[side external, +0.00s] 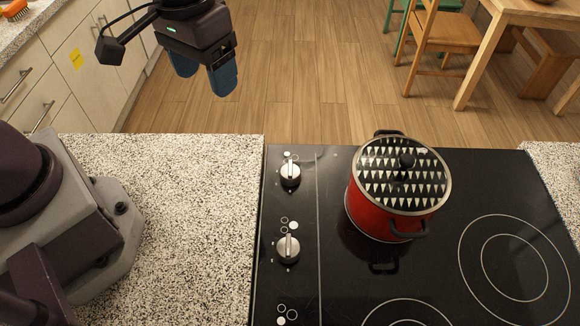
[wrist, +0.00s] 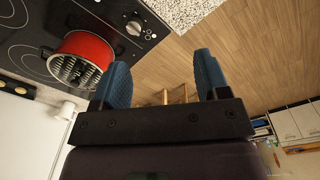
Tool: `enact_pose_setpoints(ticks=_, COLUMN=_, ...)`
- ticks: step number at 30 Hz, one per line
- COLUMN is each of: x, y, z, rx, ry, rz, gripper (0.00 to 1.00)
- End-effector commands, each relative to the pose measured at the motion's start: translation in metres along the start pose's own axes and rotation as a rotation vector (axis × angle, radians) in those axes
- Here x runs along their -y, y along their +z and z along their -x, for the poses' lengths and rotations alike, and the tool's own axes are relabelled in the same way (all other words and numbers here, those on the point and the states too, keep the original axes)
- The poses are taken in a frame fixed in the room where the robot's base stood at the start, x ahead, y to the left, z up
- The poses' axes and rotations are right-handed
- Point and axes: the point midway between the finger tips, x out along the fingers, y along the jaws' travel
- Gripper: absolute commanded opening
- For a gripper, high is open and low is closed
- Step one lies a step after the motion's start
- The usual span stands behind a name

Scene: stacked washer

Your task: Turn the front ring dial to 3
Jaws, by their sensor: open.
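A black cooktop (side external: 335,285) is set in a speckled counter. A silver dial (side external: 290,173) is on its left strip, near the far edge. A second silver dial (side external: 288,247) sits on the same strip, closer to the camera. Small ring symbols mark each dial, but I see no readable number 3. Which one is the front ring dial I cannot tell. A dial also shows in the wrist view (wrist: 134,27). My gripper (side external: 205,82) is open and empty, its blue fingers hanging over the floor beyond the counter, apart from both dials. Its fingers also show in the wrist view (wrist: 162,66).
A red pot (side external: 366,212) with a patterned lid stands on the cooktop, right of the dials. Bare speckled counter (side external: 195,215) lies left of the cooktop. Cabinets (side external: 88,62) stand at upper left. A wooden table (side external: 515,12) and chair (side external: 438,42) are at upper right.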

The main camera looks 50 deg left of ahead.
Motion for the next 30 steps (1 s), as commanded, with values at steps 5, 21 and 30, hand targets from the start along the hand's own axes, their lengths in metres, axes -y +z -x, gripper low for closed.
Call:
enact_pose_setpoints(ticks=5, x=-0.039, y=-0.019, z=-0.061, rx=0.06, ry=-0.054, rz=0.293, gripper=0.68)
enact_pose_setpoints(ticks=21, x=-0.083, y=-0.064, z=-0.11, rx=-0.02, ry=0.011, rz=1.201, gripper=0.68)
enact_pose_setpoints(ticks=30, x=-0.082, y=-0.063, z=-0.151, rx=-0.017, ry=0.004, rz=1.213, gripper=0.68)
